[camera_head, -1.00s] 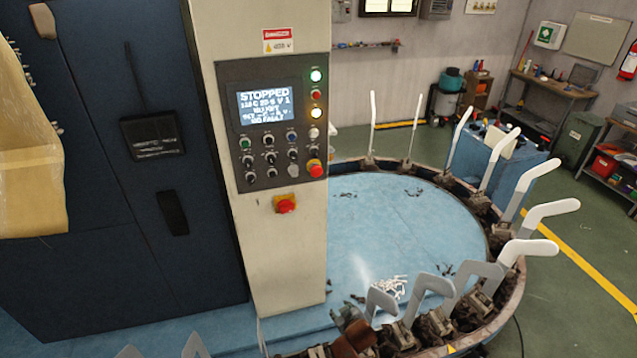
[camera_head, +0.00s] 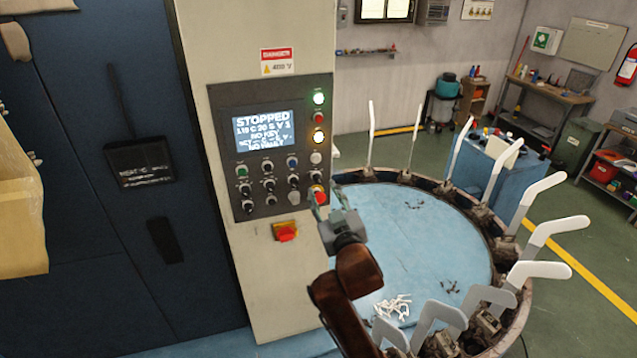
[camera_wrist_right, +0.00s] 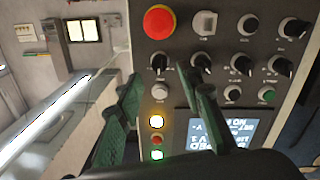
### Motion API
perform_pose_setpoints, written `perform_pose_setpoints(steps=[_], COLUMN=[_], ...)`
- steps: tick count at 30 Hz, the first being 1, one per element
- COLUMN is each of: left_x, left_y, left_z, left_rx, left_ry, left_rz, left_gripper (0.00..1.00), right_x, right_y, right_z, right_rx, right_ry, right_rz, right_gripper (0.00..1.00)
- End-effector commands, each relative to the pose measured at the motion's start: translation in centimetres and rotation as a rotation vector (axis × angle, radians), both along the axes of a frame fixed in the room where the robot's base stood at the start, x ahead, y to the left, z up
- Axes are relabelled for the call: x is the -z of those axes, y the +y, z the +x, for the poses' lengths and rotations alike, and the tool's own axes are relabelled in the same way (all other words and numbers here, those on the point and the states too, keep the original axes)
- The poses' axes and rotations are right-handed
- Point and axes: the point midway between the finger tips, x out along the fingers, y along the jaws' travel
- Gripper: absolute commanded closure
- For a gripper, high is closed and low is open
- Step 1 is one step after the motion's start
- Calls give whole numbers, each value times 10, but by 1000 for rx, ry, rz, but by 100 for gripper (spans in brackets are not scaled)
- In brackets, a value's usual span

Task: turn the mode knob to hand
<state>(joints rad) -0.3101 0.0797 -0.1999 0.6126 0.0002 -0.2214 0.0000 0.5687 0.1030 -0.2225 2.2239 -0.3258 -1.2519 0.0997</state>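The control panel (camera_head: 225,115) on the cream column carries several black knobs, buttons and a lit screen (camera_head: 264,132) reading "STOPPED". Knob labels are too small to read, so I cannot tell which is the mode knob. My right gripper (camera_head: 328,200) is open and empty at the panel's lower right corner. In the right wrist view the gripper (camera_wrist_right: 158,82) has its fingers spread. A black knob (camera_wrist_right: 159,63) and a white button (camera_wrist_right: 160,92) show between them, apart from the fingers. Another knob (camera_wrist_right: 201,63) is partly behind one fingertip. My left gripper is not in view.
A red emergency button (camera_wrist_right: 160,22) lies near that knob. A second red button on yellow (camera_head: 286,231) sits below the panel. A round blue table (camera_head: 420,235) ringed with upright white sock forms (camera_head: 540,270) stands to the right.

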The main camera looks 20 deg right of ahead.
Motion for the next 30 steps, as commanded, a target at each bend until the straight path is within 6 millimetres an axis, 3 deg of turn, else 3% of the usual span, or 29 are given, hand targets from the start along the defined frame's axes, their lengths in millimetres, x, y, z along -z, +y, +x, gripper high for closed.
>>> perform_pose_setpoints(steps=[4, 9, 14, 19, 30], left_x=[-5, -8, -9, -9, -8], left_y=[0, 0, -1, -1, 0], left_z=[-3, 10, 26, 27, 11], left_rx=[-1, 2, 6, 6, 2], left_ry=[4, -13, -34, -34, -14], left_rz=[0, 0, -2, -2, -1], left_gripper=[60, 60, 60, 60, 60], right_x=[-1, -1, 0, 0, 0], right_y=[-1, 0, 1, 2, 2], right_z=[23, 39, 43, 43, 43], right_rx=[1, -1, -3, -4, -4], right_ry=[1, 0, -1, -1, 0], right_rz=[-2, -1, 0, 0, 0], right_gripper=[66, 66, 66, 66, 91])
